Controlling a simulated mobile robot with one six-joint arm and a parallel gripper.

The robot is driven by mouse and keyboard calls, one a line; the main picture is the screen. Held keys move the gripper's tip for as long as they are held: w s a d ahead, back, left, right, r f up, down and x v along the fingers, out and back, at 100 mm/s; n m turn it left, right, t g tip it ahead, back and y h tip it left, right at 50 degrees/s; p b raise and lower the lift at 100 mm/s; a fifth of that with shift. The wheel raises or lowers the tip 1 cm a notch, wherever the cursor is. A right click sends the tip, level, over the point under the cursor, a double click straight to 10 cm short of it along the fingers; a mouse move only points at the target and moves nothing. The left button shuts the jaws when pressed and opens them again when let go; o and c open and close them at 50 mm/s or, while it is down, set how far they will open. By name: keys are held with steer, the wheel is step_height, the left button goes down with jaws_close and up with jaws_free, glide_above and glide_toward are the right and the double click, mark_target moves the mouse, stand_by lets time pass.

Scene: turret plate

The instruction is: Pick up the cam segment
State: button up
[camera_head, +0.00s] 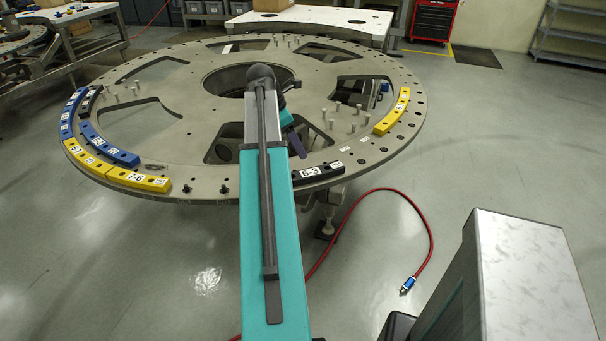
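Several curved cam segments lie near the rim of the large round turret plate (185,150). A black segment labelled 6-3 (318,172) lies at the front edge, just right of my arm. A yellow segment (393,112) lies at the right. Two yellow segments lie at the front left, one (138,179) labelled 7-6 and another (88,158) beside it. Blue segments (68,115) (108,146) and a black segment (90,102) lie at the left. My teal arm reaches over the plate and mostly hides my gripper; its fingers and anything in them cannot be made out.
Upright pins (339,107) stand on the plate in groups, between large cutouts and a central hole. A red hose (425,215) lies on the floor at the front right. A white table (310,20) stands behind, and a red tool cabinet (434,20) at the back right.

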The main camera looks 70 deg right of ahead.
steer(key=shift+w+a+f, duration=0.1)
steer(key=shift+w+f, duration=0.1)
steer(key=p, duration=0.2)
glide_above(310, 172)
steer(key=w+a, duration=0.2)
steer(key=shift+s+f, duration=0.1)
steer(key=shift+f, duration=3.7)
steer(key=shift+d, duration=0.1)
steer(key=shift+p+x, duration=0.75)
steer(key=shift+x, duration=1.85)
steer(key=c, duration=1.4)
steer(key=shift+r, duration=0.2)
